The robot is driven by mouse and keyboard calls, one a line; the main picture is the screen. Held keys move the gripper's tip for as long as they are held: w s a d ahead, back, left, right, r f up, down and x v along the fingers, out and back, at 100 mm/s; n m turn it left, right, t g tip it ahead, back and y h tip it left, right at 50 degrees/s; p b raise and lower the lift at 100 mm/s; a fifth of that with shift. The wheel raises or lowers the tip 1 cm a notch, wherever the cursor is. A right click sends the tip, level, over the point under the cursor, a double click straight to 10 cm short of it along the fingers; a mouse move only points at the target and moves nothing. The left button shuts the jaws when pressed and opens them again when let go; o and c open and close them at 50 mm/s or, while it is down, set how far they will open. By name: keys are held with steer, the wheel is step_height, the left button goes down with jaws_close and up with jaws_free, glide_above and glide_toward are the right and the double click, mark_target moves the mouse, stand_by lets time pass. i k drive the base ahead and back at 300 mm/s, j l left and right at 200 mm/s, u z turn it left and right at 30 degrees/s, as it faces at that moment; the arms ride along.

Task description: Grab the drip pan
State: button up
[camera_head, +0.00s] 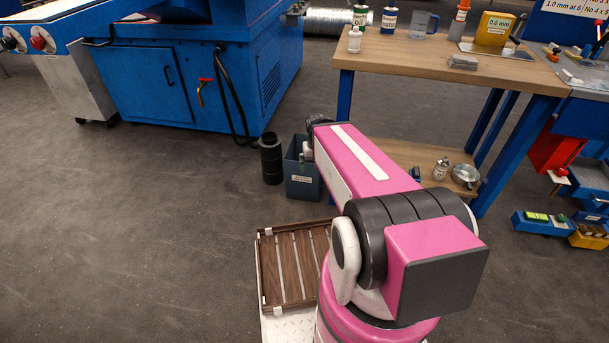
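A shiny round metal pan (465,176), which looks like the drip pan, sits on the lower shelf of the wooden workbench, near its right end. Something small and pale shows in or on it, too small to make out. My pink arm reaches forward from the bottom of the view, left of the pan and apart from it.
The workbench (430,60) has blue legs beside the pan. A grey-blue bin (301,178) and black cylinder (271,160) stand on the floor. A slatted wooden tray (264,270) lies nearer me. The left floor is clear.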

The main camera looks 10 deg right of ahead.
mark_target(466, 175)
steer(key=k, duration=0.3)
steer(key=z, duration=1.7)
steer(key=i+j+z, duration=0.25)
steer(key=i+j, duration=0.15)
